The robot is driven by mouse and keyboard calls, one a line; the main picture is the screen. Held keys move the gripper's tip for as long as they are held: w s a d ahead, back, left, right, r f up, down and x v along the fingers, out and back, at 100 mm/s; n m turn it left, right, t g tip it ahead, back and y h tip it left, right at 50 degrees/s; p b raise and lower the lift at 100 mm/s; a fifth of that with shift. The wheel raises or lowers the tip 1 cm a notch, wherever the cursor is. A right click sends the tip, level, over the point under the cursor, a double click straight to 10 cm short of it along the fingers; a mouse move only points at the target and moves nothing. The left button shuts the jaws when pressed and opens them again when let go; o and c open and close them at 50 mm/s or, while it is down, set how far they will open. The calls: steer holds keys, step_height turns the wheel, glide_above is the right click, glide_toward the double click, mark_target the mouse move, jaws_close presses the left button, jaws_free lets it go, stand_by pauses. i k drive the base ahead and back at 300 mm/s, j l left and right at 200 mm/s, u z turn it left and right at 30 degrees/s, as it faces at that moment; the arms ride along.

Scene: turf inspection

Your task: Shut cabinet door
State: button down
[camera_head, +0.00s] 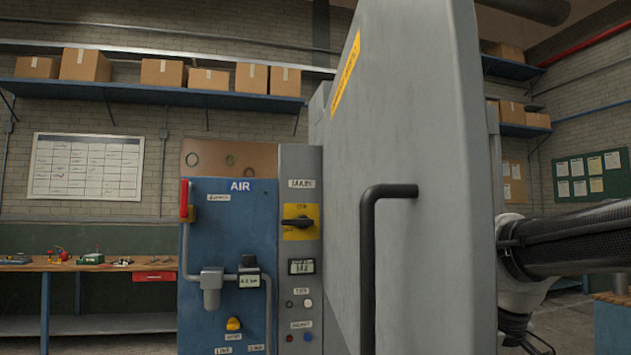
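The grey cabinet door (440,150) stands open and fills the middle right of the head view, seen at a steep angle. It has a black bar handle (368,250) on its face and a yellow label strip (346,73) near the top. To its left is the cabinet's grey panel (301,165) with a yellow-backed rotary switch, a small display and buttons. My arm (570,242) reaches in from the right edge and passes behind the door. My gripper is hidden, so its contact with the door cannot be seen.
A blue AIR panel (229,260) with pipes and a red-handled valve stands left of the grey panel. A workbench (85,264) with small tools is at the far left. Shelves with cardboard boxes (85,65) run along the back wall. A green notice board (593,178) hangs at right.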

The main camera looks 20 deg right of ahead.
mark_target(409, 258)
steer(key=j+z, duration=0.1)
steer(key=z, duration=0.2)
steer(key=j+z, duration=0.1)
steer(key=z, duration=0.2)
steer(key=k+j+z, duration=0.3)
steer(key=j, duration=0.4)
steer(key=k+j+z, duration=0.3)
steer(key=k+j, duration=0.3)
steer(key=k, duration=0.3)
